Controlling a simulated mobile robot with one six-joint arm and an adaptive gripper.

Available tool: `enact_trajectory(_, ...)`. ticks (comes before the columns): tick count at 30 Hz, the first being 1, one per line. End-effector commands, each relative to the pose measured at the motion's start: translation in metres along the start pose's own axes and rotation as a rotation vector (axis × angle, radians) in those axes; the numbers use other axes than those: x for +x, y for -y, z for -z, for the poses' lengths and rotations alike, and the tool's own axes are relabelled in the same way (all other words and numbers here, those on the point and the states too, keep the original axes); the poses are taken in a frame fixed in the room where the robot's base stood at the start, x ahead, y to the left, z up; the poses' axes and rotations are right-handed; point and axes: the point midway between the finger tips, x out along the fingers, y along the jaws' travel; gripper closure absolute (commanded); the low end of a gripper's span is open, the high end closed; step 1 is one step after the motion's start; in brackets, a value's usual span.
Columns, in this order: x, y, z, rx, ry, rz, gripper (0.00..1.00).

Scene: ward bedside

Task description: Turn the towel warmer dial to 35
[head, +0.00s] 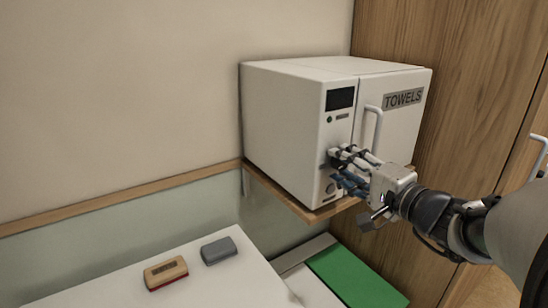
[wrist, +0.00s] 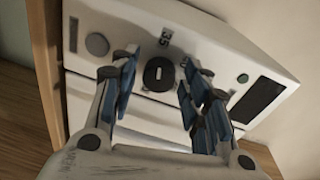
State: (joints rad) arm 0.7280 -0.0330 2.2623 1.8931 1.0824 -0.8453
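The towel warmer (head: 290,115) is a white box labelled TOWELS, standing on a wooden shelf. Its black dial (wrist: 158,72) shows in the wrist view, with a lighter bar across its face and the printed mark 35 (wrist: 165,38) beside it. I cannot tell for sure which mark the dial points to. My gripper (head: 337,166) is at the warmer's front panel; in the wrist view its blue-padded fingers (wrist: 158,64) stand open on either side of the dial, with visible gaps. In the head view the fingers largely hide the dial.
The panel carries a dark display (head: 341,98), a green button (wrist: 243,78) and a round grey button (wrist: 97,44). A door handle (head: 371,128) stands just above my gripper. A red-and-tan block (head: 166,273) and a grey block (head: 219,250) lie on the white surface below left.

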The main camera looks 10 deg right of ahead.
Motion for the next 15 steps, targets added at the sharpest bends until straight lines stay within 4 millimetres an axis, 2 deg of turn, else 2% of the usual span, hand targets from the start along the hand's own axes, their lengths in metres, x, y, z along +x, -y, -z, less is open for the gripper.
enact_trajectory(11,-0.002,0.0,0.001,0.0,-0.002,0.0,0.51)
enact_trajectory(15,-0.015,0.001,0.002,-0.001,-0.006,0.001,0.51)
